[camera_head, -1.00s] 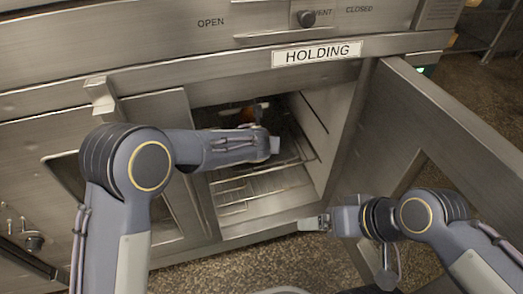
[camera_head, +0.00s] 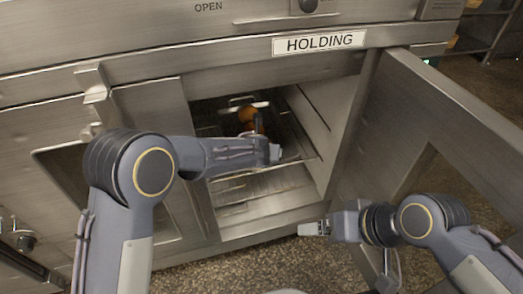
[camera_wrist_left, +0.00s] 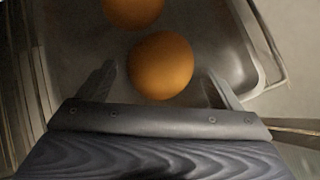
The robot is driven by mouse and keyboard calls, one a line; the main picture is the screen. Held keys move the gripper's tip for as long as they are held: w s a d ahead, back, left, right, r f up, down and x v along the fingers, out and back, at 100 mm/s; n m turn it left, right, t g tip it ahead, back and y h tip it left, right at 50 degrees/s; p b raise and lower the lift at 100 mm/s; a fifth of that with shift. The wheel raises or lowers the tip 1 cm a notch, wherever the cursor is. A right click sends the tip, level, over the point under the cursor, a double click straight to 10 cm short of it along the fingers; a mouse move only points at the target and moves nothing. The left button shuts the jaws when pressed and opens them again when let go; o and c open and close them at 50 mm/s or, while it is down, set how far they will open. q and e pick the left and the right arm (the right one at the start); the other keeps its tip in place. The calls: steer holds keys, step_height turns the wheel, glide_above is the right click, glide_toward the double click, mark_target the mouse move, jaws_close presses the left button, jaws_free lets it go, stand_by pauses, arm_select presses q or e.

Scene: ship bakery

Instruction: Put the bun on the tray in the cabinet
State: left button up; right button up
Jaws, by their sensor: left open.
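Two orange-brown buns show in the open cabinet (camera_head: 318,115) labelled HOLDING. In the left wrist view, the nearer bun (camera_wrist_left: 160,66) lies in a metal tray (camera_wrist_left: 236,62), and the other bun (camera_wrist_left: 133,10) is beyond it, cut off by the top edge. My left gripper (camera_wrist_left: 160,85) is open, with one finger on each side of the nearer bun and gaps visible on both sides. In the head view my left arm reaches into the cabinet and partly hides the nearer bun. My right gripper (camera_head: 314,228) is outside, near the cabinet's lower front edge; its jaw opening is unclear.
The cabinet door (camera_head: 425,150) stands open on the right, behind my right arm. A wire rack (camera_head: 265,182) lies inside the cabinet below my left wrist. A closed panel with a handle (camera_head: 95,85) is on the left. Speckled floor shows in front.

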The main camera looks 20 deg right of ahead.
arm_select(q)
steer(key=shift+s+r, duration=0.15)
steer(key=shift+r, duration=0.3)
steer(key=p+v, duration=0.3)
steer(key=v, duration=0.7)
steer(key=shift+s+a+r, duration=0.15)
steer(key=shift+s+r, duration=0.1)
steer(key=shift+s+a+r+p, duration=0.15)
steer(key=shift+s+r+p, duration=0.05)
steer(key=shift+s+p, duration=0.1)
